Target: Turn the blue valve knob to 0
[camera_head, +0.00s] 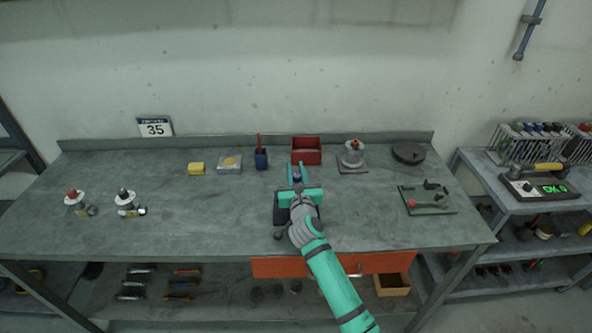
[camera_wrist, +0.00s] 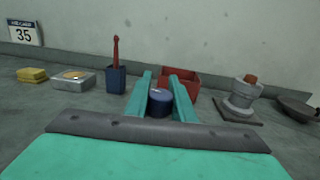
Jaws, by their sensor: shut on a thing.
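The blue valve knob (camera_wrist: 160,97) is a short dark-blue cylinder between my two teal fingers in the wrist view. In the head view the knob (camera_head: 297,178) shows only as a small dark patch between the fingers. My gripper (camera_wrist: 161,82) is shut on the knob, a finger on each side. In the head view my gripper (camera_head: 297,168) reaches over the middle of the bench from the front. My gripper and hand hide the valve body and any dial marks, so I cannot read the knob's setting.
Behind the knob stand a red bin (camera_head: 306,158) and a blue pen cup (camera_head: 261,160). A valve with an orange-red knob (camera_head: 354,146) stands at back right. Two white-flanged valves (camera_head: 76,198) stand at far left. A sign (camera_head: 155,128) reads 35. The bench (camera_head: 190,225) is clear at front left.

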